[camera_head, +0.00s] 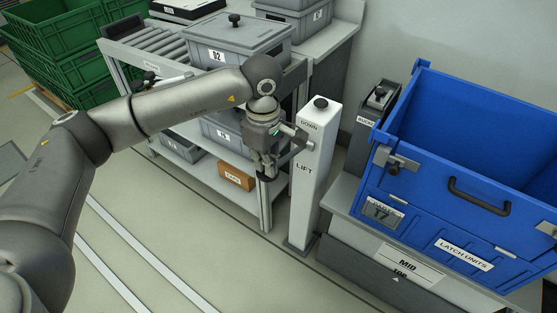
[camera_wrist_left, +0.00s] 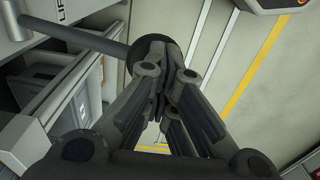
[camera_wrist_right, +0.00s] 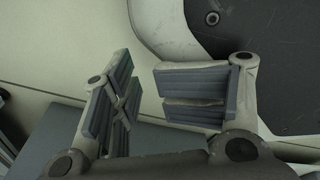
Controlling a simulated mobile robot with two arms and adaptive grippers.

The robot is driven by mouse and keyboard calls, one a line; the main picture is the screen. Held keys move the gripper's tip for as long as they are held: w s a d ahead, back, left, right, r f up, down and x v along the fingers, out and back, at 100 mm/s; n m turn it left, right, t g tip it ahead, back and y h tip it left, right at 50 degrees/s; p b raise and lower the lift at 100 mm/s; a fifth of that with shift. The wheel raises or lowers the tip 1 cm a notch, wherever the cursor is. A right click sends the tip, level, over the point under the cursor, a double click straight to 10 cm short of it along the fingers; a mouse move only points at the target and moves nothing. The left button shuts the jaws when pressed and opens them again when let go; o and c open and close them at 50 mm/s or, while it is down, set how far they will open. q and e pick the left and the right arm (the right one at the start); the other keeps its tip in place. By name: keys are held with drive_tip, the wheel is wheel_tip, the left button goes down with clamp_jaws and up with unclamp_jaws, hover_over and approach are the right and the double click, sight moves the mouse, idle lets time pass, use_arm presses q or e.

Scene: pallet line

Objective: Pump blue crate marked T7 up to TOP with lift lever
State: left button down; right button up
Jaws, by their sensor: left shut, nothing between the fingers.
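The blue crate marked T7 (camera_head: 470,150) sits upright on the lift platform at right, its label facing me. A front plate (camera_head: 408,262) below it reads MID, with TOP under that. The white post marked LIFT (camera_head: 315,170) stands left of it. Its lever (camera_head: 295,133) points left toward my left gripper (camera_head: 266,170). In the left wrist view, the grey lever (camera_wrist_left: 92,42) ends in a dark knob (camera_wrist_left: 146,46) at the shut, empty fingertips (camera_wrist_left: 165,72); contact is unclear. My right gripper (camera_wrist_right: 143,98) is open and empty, seen only in the right wrist view.
Green crates (camera_head: 75,45) are stacked at far left. A dark box (camera_head: 372,115) stands between post and blue crate. Floor at front left is clear.

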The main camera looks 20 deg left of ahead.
sight(264, 178)
use_arm(q)
drive_tip(key=shift+f, duration=0.25)
drive_tip(key=shift+f+b, duration=0.25)
drive_tip(key=shift+b, duration=0.1)
drive_tip(key=shift+f, duration=0.1)
drive_tip(key=shift+s+a+f+b, duration=0.1)
drive_tip(key=shift+s+f+b, duration=0.1)
drive_tip(key=shift+f+b, duration=0.25)
use_arm(e)
drive_tip(key=w+a+r, duration=0.1)
drive_tip(key=w+r, duration=0.2)
drive_tip(key=w, duration=0.3)
drive_tip(key=shift+w+a+r+t, duration=0.15)
drive_tip(key=shift+a+t, duration=0.05)
drive_tip(key=shift+t, duration=0.1)
use_arm(q)
drive_tip(key=shift+f, duration=0.1)
drive_tip(key=shift+s+f+b, duration=0.15)
drive_tip(key=shift+f+b, duration=0.4)
drive_tip(key=shift+b, duration=0.1)
drive_tip(key=shift+s+f, duration=0.1)
drive_tip(key=shift+f, duration=0.15)
use_arm(e)
drive_tip(key=shift+w+a+r, duration=0.15)
drive_tip(key=shift+w+r, duration=0.8)
drive_tip(key=shift+w+a+r, duration=0.15)
drive_tip(key=shift+w+r, duration=0.75)
